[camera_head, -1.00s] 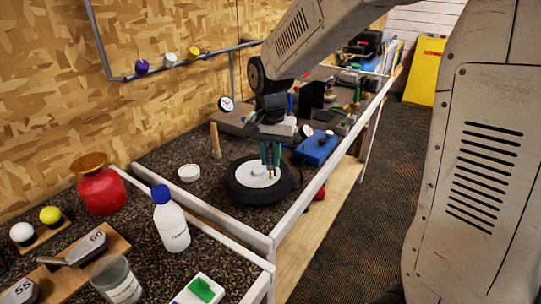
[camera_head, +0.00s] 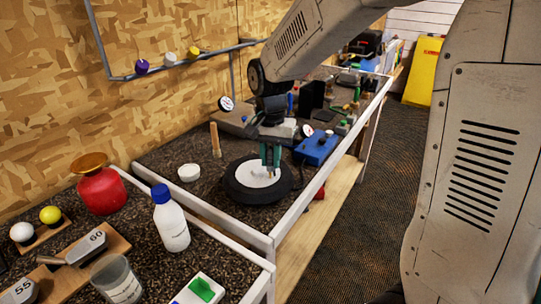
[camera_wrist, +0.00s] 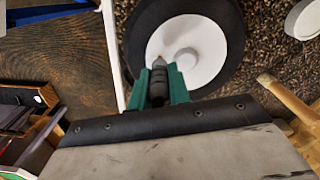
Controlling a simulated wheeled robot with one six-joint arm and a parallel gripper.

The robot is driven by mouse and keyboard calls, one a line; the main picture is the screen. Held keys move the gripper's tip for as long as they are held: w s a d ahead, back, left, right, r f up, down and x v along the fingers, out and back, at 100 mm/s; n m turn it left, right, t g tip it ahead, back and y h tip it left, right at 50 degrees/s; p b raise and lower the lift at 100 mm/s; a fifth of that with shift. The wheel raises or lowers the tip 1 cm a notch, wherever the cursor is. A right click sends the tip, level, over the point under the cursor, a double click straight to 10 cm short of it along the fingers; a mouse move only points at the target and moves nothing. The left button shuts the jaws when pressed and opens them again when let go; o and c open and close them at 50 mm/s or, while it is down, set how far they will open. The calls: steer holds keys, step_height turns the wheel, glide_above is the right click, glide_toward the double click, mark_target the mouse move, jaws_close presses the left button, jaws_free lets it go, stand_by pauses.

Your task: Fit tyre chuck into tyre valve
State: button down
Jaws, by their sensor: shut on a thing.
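The black tyre (camera_head: 237,193) lies flat on the dark speckled bench, with a white hub (camera_head: 250,177) in its middle. My gripper (camera_head: 270,163) hangs over the right part of the hub, its green fingers pointing down. In the wrist view the green fingers (camera_wrist: 158,92) are shut on the dark ribbed tyre chuck (camera_wrist: 158,86). The chuck's narrow grey tip (camera_wrist: 159,63) points at the hub near its edge. A small brassy piece, apparently the tyre valve (camera_head: 270,174), shows just under the fingers. I cannot tell whether chuck and valve touch.
A white round lid (camera_head: 188,173) and an upright wooden stick (camera_head: 215,140) stand left of the tyre. A blue box (camera_head: 316,148) with a gauge is to the right, with a dark hose near it. A white rail (camera_head: 300,208) edges the bench. A white bottle (camera_head: 171,222) stands in front.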

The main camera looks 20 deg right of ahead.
mark_target(271, 149)
steer(key=shift+f, duration=0.95)
steer(key=c, duration=1.2)
jaws_free()
steer(key=shift+c, duration=0.2)
step_height(271, 149, up, 8)
steer(key=shift+f, duration=0.1)
steer(key=s+d+r+n, duration=0.1)
steer(key=s+n, duration=0.1)
steer(key=s, duration=0.6)
steer(key=s+d+r+n+t, duration=0.1)
steer(key=s+n, duration=0.2)
steer(key=s, duration=0.6)
steer(key=s+d+r+n, duration=0.1)
steer(key=s+n, duration=0.1)
steer(key=s, duration=0.7)
steer(key=shift+n, duration=0.3)
